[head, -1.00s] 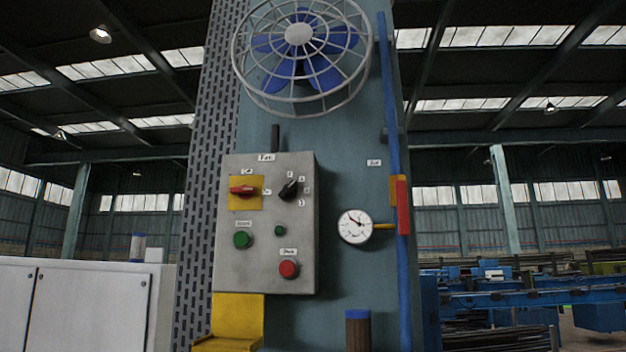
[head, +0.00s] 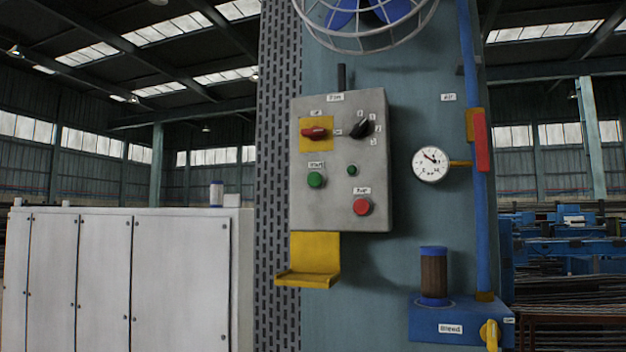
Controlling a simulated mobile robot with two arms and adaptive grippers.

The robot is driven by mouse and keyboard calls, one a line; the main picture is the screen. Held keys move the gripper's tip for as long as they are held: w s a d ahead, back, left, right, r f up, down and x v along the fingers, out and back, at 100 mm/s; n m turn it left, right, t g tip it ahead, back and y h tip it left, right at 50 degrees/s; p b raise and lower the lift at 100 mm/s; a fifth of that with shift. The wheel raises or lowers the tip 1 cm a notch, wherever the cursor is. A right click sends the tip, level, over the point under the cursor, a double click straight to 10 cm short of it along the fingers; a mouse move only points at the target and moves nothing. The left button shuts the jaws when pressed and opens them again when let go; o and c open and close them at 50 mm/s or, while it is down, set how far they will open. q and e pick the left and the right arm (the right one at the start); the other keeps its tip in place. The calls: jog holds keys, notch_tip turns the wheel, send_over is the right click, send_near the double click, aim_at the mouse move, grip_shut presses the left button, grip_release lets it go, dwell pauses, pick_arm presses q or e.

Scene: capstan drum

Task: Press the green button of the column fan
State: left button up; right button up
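The grey control box of the fan (head: 341,205) is mounted on the teal column, near the middle of the head view. The green button (head: 316,180) sits at the box's lower left, under a small white label. A red button (head: 361,206) is below and to its right. A smaller green lamp or button (head: 351,170) lies between them. Above are a red switch on a yellow plate (head: 315,133) and a black selector knob (head: 361,129). The caged blue fan (head: 370,22) is cut off at the top. Neither of my grippers shows.
A yellow bracket (head: 315,255) juts out under the box. To the right are a gauge (head: 431,164), a blue pipe (head: 481,210) with a red handle, and a blue box (head: 440,318) carrying a brown cylinder. White cabinets (head: 180,275) stand at the left.

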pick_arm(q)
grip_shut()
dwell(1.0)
